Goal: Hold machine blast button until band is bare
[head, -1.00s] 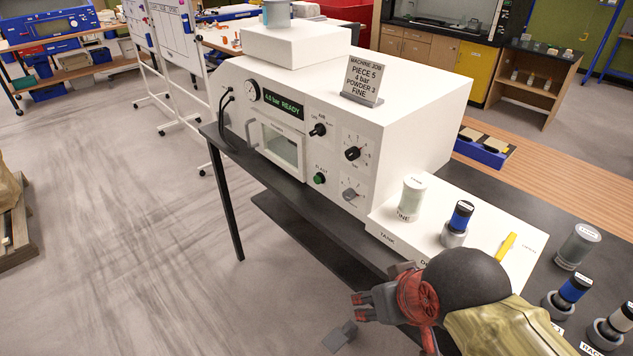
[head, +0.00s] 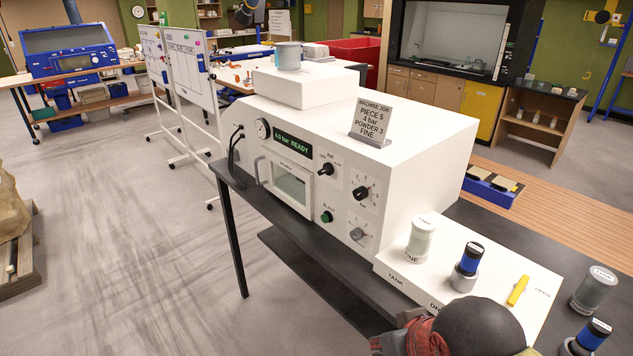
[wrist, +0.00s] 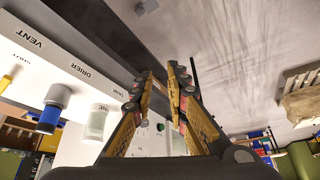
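The white blast machine (head: 300,165) stands on a dark bench, its display (head: 292,141) reading about "4.0 bar READY". The green blast button (head: 327,216), labelled BLAST, is on its front, right of the closed door with a window (head: 290,187). A small green spot, probably this button, also shows between my fingers in the wrist view (wrist: 160,126). The piece and its band cannot be made out behind the window. My gripper (wrist: 160,82) is open and empty, its fingers apart, away from the button. My arm shows at the bottom of the head view; the fingers there are out of frame.
A job card (head: 372,120) on the machine reads piece 5, 4 bar, powder 3, fine. A white tank unit (head: 455,300) with a FINE canister (head: 421,238), a blue-banded canister (head: 467,266) and a yellow lever (head: 517,290) stands at the right. The floor left of the bench is clear.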

